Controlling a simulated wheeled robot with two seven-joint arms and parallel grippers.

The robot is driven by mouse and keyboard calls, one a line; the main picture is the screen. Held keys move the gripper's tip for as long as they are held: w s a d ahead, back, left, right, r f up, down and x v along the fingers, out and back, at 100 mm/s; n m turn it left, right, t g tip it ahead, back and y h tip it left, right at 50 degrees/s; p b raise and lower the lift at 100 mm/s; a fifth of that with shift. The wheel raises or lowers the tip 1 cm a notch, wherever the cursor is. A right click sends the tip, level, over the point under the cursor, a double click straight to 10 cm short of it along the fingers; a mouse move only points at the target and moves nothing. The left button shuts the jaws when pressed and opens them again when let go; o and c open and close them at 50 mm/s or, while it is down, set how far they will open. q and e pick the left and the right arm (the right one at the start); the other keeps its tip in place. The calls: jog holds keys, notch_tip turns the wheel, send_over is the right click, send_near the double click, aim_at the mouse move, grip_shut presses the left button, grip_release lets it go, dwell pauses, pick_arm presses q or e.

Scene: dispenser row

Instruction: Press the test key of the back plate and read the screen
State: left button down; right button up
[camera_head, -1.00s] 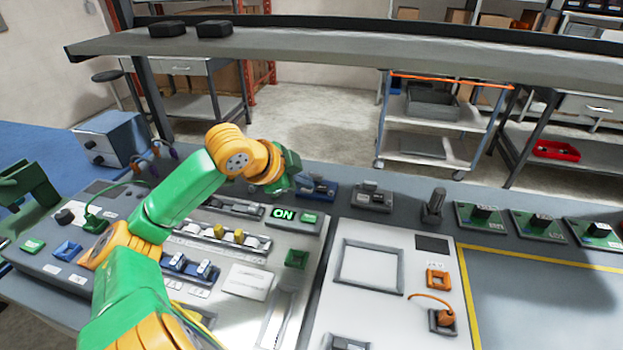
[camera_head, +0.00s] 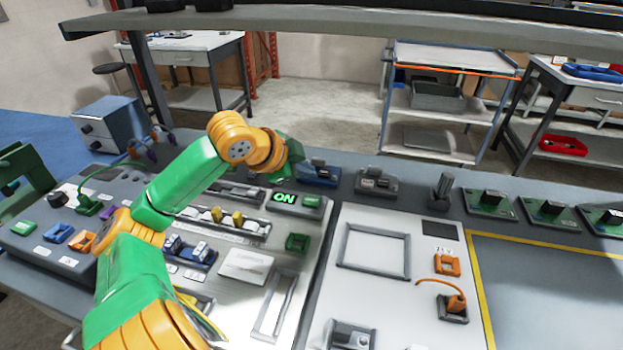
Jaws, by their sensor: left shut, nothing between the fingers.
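A green key (camera_head: 312,201) sits on the same plate, just right of the screen. My left arm reaches in from the lower left over the console. My left gripper (camera_head: 289,165) is shut and empty, above and behind the "ON" screen in the picture. Its fingertips are largely hidden by my wrist, and I cannot tell whether it touches anything. A blank dark screen (camera_head: 440,230) is on the white panel to the right. My right gripper is out of view.
Blue (camera_head: 318,174) and grey (camera_head: 376,183) blocks stand behind the panels. A black upright post (camera_head: 442,190) and several green boards are further right. A yellow-lined grey area (camera_head: 550,280) at right is clear. A shelf (camera_head: 330,22) crosses the top.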

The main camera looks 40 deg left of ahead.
aim_at(307, 202)
pick_arm(q)
notch_tip(307, 202, down, 4)
jog(key=b, duration=0.3)
jog(key=shift+f, duration=0.5)
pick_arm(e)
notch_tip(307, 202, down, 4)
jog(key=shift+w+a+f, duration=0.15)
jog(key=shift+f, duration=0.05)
pick_arm(q)
jog(key=shift+r, duration=0.1)
dwell(0.8)
jog(key=shift+f, duration=0.45)
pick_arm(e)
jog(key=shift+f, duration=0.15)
pick_arm(q)
jog(key=shift+f+b, duration=0.45)
jog(key=shift+b, duration=0.05)
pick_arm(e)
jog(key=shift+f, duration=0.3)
pick_arm(q)
jog(key=shift+r+p, duration=0.9)
jog(key=shift+p, duration=0.15)
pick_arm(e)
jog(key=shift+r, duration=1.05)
